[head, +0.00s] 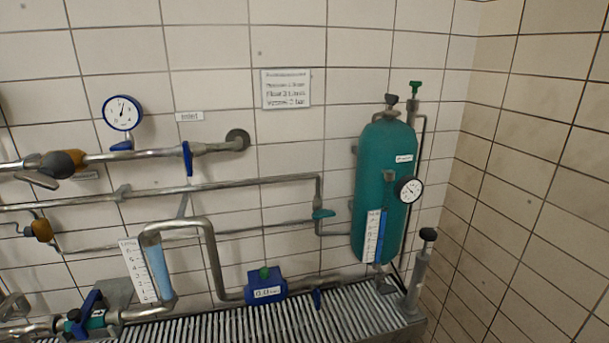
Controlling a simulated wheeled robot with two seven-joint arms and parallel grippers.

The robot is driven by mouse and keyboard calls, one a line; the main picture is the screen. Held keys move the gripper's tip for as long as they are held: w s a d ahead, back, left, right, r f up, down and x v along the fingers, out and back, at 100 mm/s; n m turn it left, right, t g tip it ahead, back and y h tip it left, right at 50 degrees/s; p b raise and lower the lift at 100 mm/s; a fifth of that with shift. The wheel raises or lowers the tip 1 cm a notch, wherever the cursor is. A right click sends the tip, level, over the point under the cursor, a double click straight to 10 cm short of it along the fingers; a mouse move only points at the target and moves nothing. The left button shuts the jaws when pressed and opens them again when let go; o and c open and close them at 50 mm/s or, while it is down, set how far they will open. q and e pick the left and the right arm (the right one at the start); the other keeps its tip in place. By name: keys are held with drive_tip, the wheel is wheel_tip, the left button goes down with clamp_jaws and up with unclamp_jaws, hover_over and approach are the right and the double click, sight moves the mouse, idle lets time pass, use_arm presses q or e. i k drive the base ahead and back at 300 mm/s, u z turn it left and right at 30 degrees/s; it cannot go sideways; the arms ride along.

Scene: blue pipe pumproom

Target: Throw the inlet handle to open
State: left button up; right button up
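A blue handle (187,160) stands upright across the upper pipe (130,157), close to the round wall flange. A small label (190,116) is on the wall above it, too small to read surely. Another blue handle (90,301) sits on a green-bodied valve (95,320) at the lower left, tilted up. A small blue handle (317,298) hangs on the low pipe right of the blue meter box. I cannot tell for certain which one is the inlet handle. Neither of my grippers is in view.
A green tank (384,190) with a gauge (409,190) stands at the right. A round gauge (122,113) is above the upper pipe. A blue meter box (266,285) sits above the slatted grating (225,326). A hand pump (418,270) stands near the right corner.

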sight(188, 154)
drive_tip(key=k, duration=1.35)
drive_tip(key=z, duration=0.6)
drive_tip(key=i, duration=1.5)
drive_tip(key=u, duration=0.55)
